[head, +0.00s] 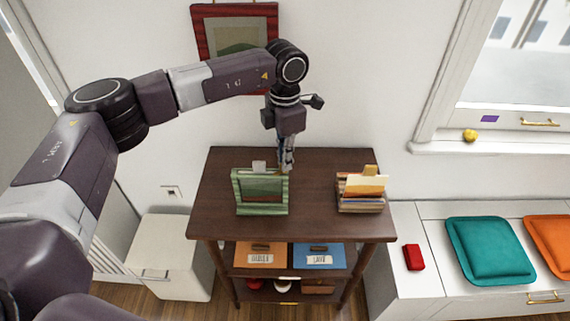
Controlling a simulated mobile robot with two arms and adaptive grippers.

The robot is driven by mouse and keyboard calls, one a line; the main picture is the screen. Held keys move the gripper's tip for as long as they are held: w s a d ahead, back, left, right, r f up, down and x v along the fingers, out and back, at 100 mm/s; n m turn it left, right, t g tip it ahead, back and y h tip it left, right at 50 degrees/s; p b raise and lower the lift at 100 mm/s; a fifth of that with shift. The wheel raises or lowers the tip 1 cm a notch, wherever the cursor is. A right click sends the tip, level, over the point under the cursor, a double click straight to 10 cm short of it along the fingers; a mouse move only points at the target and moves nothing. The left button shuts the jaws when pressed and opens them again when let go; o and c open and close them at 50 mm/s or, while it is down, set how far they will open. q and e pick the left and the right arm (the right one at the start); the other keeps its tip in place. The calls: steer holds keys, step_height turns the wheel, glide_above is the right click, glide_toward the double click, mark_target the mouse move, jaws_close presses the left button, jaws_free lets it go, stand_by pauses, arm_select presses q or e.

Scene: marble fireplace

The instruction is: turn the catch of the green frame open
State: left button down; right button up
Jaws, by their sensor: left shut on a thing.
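The green frame (260,208) stands upright on the left part of the dark wooden table's top. It has a green striped border and a dark picture in it. A small pale piece shows above its top edge. My left gripper (286,165) points straight down just behind the frame's top right corner. Its fingers are closed together on something small there. I cannot make out the catch itself, as the frame and the fingers hide it. My right gripper is out of view.
A holder of cards (361,192) stands on the right of the tabletop (320,222). A red picture frame (207,45) hangs on the wall behind my arm. A white bench (433,235) with cushions is at the right, a white cabinet (170,262) at the left.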

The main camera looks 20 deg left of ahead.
arm_select(q)
steer(key=n+b, duration=0.3)
steer(key=n, duration=0.3)
steer(key=shift+f, duration=0.1)
steer(key=n+b, duration=0.1)
steer(key=n, duration=0.2)
steer(key=shift+n+b, duration=0.9)
steer(key=shift+n, duration=1)
steer(key=c, duration=2.1)
jaws_free()
step_height(320, 180, up, 12)
